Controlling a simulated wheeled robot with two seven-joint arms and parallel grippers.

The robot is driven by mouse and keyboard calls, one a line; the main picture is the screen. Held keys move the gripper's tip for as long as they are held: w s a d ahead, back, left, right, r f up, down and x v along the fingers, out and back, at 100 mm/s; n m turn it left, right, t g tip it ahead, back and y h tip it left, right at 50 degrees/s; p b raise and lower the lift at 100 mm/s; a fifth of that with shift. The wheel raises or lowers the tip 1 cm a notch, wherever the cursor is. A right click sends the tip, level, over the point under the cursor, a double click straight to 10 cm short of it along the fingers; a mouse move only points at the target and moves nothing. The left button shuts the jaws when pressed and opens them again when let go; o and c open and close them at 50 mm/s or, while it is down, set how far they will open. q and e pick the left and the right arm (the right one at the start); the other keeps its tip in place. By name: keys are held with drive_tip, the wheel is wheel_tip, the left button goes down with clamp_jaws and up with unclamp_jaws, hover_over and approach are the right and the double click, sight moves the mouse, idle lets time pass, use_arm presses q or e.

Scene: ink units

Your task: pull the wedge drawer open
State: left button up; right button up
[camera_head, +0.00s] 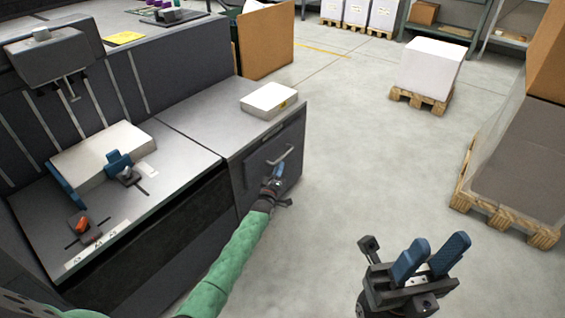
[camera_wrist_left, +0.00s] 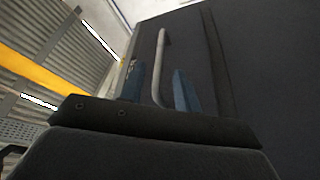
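The wedge drawer (camera_head: 262,168) is a dark panel in the end of the grey machine cabinet, with a pale bar handle (camera_head: 284,155). It looks shut. My left gripper (camera_head: 277,172) is at the handle, on the green-sleeved arm. In the left wrist view, the handle (camera_wrist_left: 159,65) runs between the two blue fingertips (camera_wrist_left: 158,88), with gaps showing on both sides, so the gripper is open around it. Whether the fingers reach fully past the bar is hard to tell. My right gripper (camera_head: 431,258) is open and empty over the floor at the lower right.
A white slab (camera_head: 269,100) lies on the cabinet top above the drawer. Another white block (camera_head: 102,155) lies on the machine bed to the left. A wrapped pallet load (camera_head: 430,68) and a stacked pallet (camera_head: 510,215) stand right. The floor before the drawer is clear.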

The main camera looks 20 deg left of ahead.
use_arm(q)
drive_tip(key=shift+b+x, duration=0.6)
drive_tip(key=shift+x, duration=2.35)
clamp_jaws()
